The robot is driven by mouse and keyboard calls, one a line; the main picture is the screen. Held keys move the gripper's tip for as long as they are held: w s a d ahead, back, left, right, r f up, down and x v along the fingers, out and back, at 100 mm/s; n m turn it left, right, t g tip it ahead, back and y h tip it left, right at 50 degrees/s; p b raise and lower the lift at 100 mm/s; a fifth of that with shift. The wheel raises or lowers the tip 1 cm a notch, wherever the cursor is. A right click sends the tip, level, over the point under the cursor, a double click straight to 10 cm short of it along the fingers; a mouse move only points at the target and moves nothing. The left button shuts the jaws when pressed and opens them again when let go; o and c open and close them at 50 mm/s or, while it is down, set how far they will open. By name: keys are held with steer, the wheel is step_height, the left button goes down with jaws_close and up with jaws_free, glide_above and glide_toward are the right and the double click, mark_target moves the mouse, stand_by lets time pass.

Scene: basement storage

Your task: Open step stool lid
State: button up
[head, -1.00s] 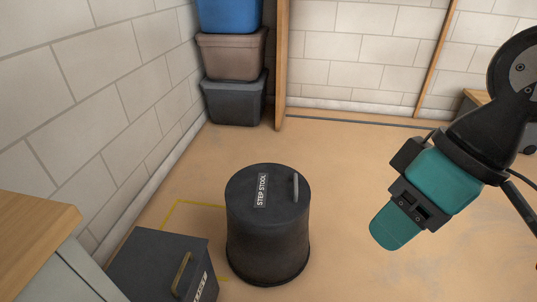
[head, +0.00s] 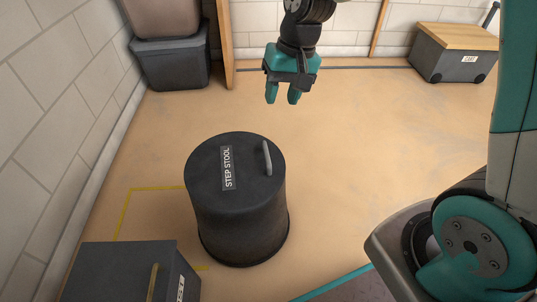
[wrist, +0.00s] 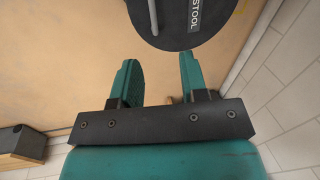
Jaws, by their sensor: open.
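The step stool (head: 245,225) is a black round drum standing upright on the floor, left of centre in the head view. Its flat lid (head: 205,165) is closed and bears a "STEP STOOL" label and a grey bar handle (head: 267,158) near its right edge. My gripper (head: 282,96) is open and empty, pointing down, beyond the stool and apart from it. In the wrist view the lid (wrist: 178,35) shows past the open fingers (wrist: 160,78), with the handle (wrist: 153,15) at its edge. The rest of the stool is cut off there.
A dark box with a handle (head: 120,268) stands at front left, close to the stool. Stacked bins (head: 172,65) stand by the left wall. A wooden-topped chest (head: 452,60) is at back right. The floor (head: 350,150) right of the stool is clear.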

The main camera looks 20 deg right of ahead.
mark_target(268, 155)
steer(key=shift+m, duration=0.5)
steer(key=b+x, duration=0.3)
steer(key=x, duration=0.3)
steer(key=w+d+b+x, duration=0.1)
steer(key=b+x, duration=0.2)
steer(key=x, duration=0.4)
steer(key=d+b+x, duration=0.1)
steer(key=b+x, duration=0.2)
steer(key=x, duration=0.3)
steer(key=shift+w+f, duration=0.35)
steer(key=shift+w, duration=0.05)
jaws_close()
